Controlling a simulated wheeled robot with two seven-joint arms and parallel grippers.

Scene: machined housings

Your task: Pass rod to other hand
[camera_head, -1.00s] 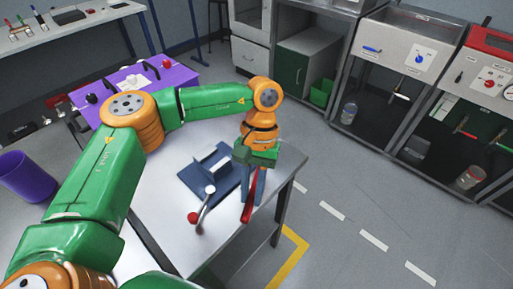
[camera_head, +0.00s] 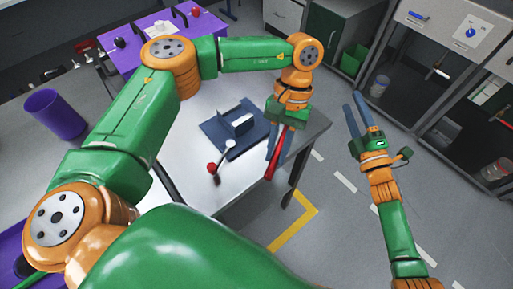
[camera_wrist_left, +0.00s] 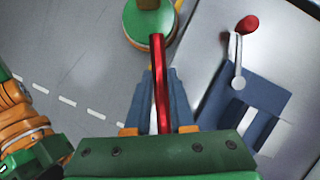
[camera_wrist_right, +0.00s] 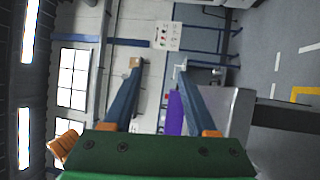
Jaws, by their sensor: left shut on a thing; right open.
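The red rod (camera_head: 278,153) is held in my left gripper (camera_head: 274,146), near the table's right edge. In the left wrist view the rod (camera_wrist_left: 159,75) runs lengthwise between the two blue fingers (camera_wrist_left: 160,100), which are shut on it. My right gripper (camera_head: 361,112) is to the right of the table, over the floor. Its blue fingers point up and away, apart and empty. In the right wrist view the right gripper (camera_wrist_right: 160,85) is open with nothing between its fingers. The rod is not seen there.
A steel table (camera_head: 188,187) carries a blue base with a bracket (camera_head: 214,128) and a lever with a red knob (camera_head: 211,168). Open floor lies between the table and the cabinets.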

